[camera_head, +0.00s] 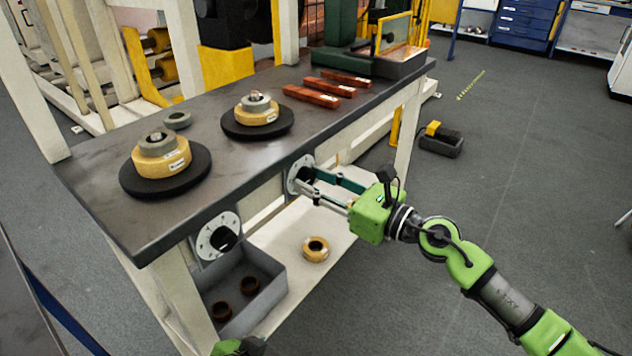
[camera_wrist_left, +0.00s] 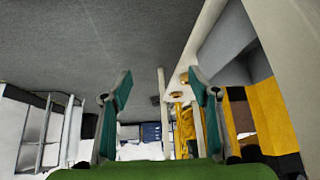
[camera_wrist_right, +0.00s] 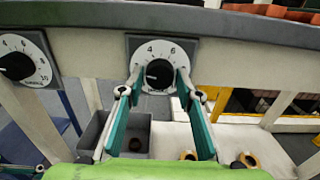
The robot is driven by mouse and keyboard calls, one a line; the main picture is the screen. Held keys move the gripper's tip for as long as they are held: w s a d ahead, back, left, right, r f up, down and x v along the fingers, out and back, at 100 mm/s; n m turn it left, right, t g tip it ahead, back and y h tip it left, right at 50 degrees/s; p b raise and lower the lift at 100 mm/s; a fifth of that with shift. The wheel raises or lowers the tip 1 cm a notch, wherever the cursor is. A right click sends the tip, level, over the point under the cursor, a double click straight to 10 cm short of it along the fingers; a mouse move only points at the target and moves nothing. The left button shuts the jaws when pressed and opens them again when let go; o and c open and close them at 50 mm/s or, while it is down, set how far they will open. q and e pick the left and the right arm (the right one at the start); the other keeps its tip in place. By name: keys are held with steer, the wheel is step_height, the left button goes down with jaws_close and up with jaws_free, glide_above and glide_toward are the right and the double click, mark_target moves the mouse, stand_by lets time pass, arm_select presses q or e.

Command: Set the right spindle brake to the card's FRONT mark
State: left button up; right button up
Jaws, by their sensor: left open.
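The right spindle brake is a white numbered dial (camera_head: 299,174) with a black knob on the bench's front edge. In the right wrist view the dial (camera_wrist_right: 160,52) shows 4 and 6 near its top, and its black knob (camera_wrist_right: 159,74) sits between my fingers. My right gripper (camera_head: 312,182) is open, its fingertips at either side of the knob, with gaps seeming to show. The left dial (camera_head: 218,236) also has a black knob. My left gripper (camera_wrist_left: 160,88) is open and empty, facing away from the dials. I cannot make out the card or a FRONT mark.
On the bench (camera_head: 215,190) stand two black discs with tan rolls (camera_head: 163,160) and several red-brown bars (camera_head: 312,96). Below are a grey bin (camera_head: 262,290) with brown rings and a tan ring (camera_head: 315,249) on the shelf. The floor at right is mostly clear.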

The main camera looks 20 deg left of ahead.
steer(key=c, duration=0.5)
arm_select(q)
steer(key=shift+s, duration=0.1)
arm_select(e)
steer(key=shift+r+m+p, duration=0.15)
steer(key=shift+m+p, duration=0.75)
steer(key=shift+p, duration=0.15)
arm_select(q)
steer(key=s+a+g+y+p, duration=0.15)
steer(key=s+g, duration=0.25)
steer(key=s, duration=0.4)
arm_select(e)
steer(key=shift+m, duration=0.9)
steer(key=m+p, duration=0.6)
steer(key=shift+s+m, duration=0.1)
steer(key=shift+m, duration=0.2)
arm_select(q)
step_height(320, 180, down, 22)
steer(key=s+g, duration=0.1)
steer(key=s, duration=0.1)
steer(key=shift+a, duration=0.45)
arm_select(e)
steer(key=shift+m, duration=0.3)
arm_select(q)
steer(key=shift+h, duration=0.25)
